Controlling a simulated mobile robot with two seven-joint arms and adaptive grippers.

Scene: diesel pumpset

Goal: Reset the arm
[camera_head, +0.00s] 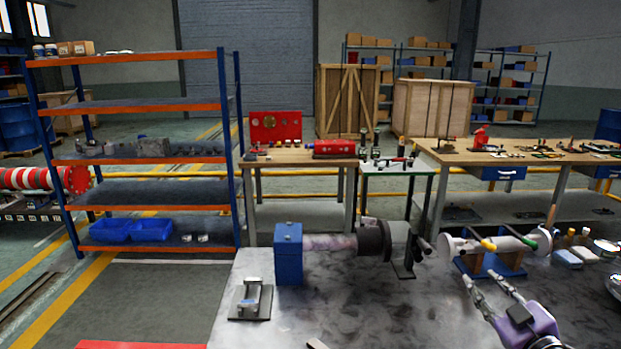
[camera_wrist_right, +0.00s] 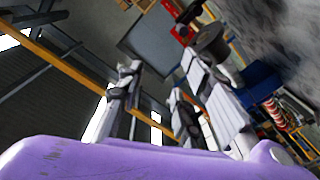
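My right gripper (camera_head: 481,277) has a purple body and grey fingers. It comes in at the lower right of the head view, over the grey metal table (camera_head: 340,300). Its two fingers are spread apart with nothing visible between them. The right wrist view shows the purple body along the bottom and the spread fingers (camera_wrist_right: 165,85) with empty space between them.
A blue block (camera_head: 289,255) with a shaft and dark flange (camera_head: 373,239) stands on the table. A grey pipe piece (camera_head: 485,245) on blue supports lies just beyond my right gripper. A small metal bracket (camera_head: 251,300) sits at left. The table's front middle is mostly clear.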

